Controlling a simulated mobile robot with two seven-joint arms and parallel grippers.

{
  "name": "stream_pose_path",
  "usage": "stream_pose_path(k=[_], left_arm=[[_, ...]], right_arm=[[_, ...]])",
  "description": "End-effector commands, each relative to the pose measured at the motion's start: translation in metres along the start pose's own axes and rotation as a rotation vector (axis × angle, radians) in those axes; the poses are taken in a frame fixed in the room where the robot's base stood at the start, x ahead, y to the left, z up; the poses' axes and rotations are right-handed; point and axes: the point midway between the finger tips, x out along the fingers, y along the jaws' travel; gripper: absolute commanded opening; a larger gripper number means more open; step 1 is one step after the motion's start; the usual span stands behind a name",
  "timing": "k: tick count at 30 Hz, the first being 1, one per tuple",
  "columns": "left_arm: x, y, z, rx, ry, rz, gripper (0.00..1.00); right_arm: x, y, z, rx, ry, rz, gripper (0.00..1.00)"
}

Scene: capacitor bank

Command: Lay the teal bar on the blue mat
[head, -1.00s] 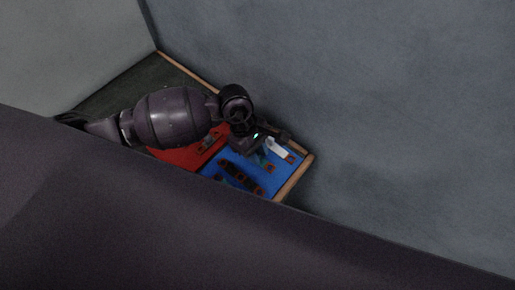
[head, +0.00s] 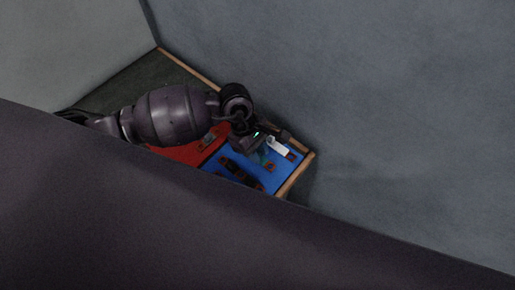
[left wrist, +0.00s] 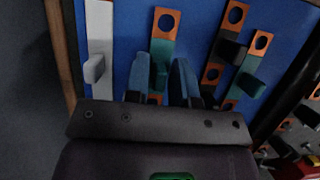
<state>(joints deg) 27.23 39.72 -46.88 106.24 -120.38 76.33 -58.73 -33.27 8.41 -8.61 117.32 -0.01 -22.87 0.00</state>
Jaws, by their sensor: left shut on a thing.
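The teal bar (left wrist: 161,50) has copper ends with a hole. In the left wrist view it lies between the two fingers of my left gripper (left wrist: 161,82), which is shut on it. The fingers hide part of its lower half. The blue mat (left wrist: 125,35) is directly behind the bar; I cannot tell whether they touch. In the head view, my left gripper (head: 259,149) is over the blue mat (head: 222,179), and a bit of teal shows below it. My right gripper is not in view.
A white bar (left wrist: 100,40) with a knob is left of the teal bar. Dark bars with copper ends and another teal piece (left wrist: 249,84) are to the right. A red area (head: 183,154) adjoins the blue mat. A wooden rim (head: 296,174) and grey walls enclose the space.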

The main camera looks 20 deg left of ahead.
Motion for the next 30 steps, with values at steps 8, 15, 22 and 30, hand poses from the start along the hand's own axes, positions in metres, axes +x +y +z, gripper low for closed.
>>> stream_pose_path(k=[8,15,22,30], left_arm=[[0.004,0.000,-0.002,0.000,0.000,0.000,0.00],[0.005,0.000,-0.002,0.000,0.000,0.000,0.28],[0.005,0.000,-0.002,0.000,0.000,0.000,0.53],[0.005,0.000,-0.002,0.000,0.000,0.000,0.53]], right_arm=[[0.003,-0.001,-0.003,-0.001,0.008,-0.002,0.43],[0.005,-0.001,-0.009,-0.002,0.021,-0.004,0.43],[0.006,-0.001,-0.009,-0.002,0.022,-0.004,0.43],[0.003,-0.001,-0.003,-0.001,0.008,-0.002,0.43]])
